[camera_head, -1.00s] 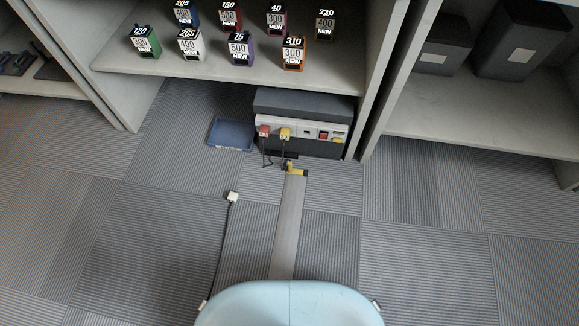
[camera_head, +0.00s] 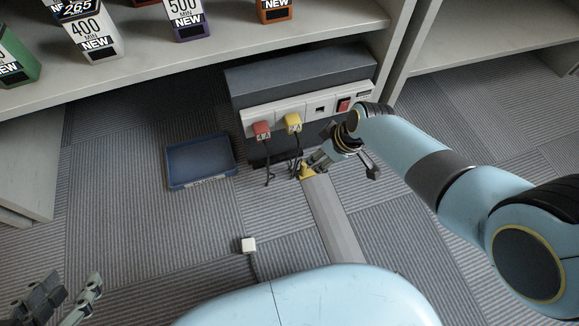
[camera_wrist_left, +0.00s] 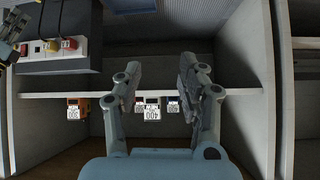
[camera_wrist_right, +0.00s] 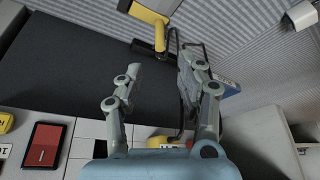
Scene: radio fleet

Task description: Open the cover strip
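The cover strip (camera_head: 333,220) is a long grey strip lying flat on the carpet, running from my base toward the power unit. A yellow handle-like piece (camera_head: 306,172) sits at its far end; a yellow piece (camera_wrist_right: 150,28) also shows at the top of the right wrist view. My right gripper (camera_head: 345,166) is beside the strip's far end, its fingers apart and empty. In the right wrist view (camera_wrist_right: 158,70) the yellow piece is beyond the fingertips, apart from them. My left gripper (camera_head: 68,296) is open and empty at the lower left, far from the strip.
The grey power unit (camera_head: 300,72) stands behind the strip, with a red plug (camera_head: 262,130) and a yellow plug (camera_head: 293,122). A blue tray (camera_head: 200,162) lies to its left. A white plug (camera_head: 248,245) on a cable lies on the floor. The shelf (camera_head: 210,58) overhangs behind.

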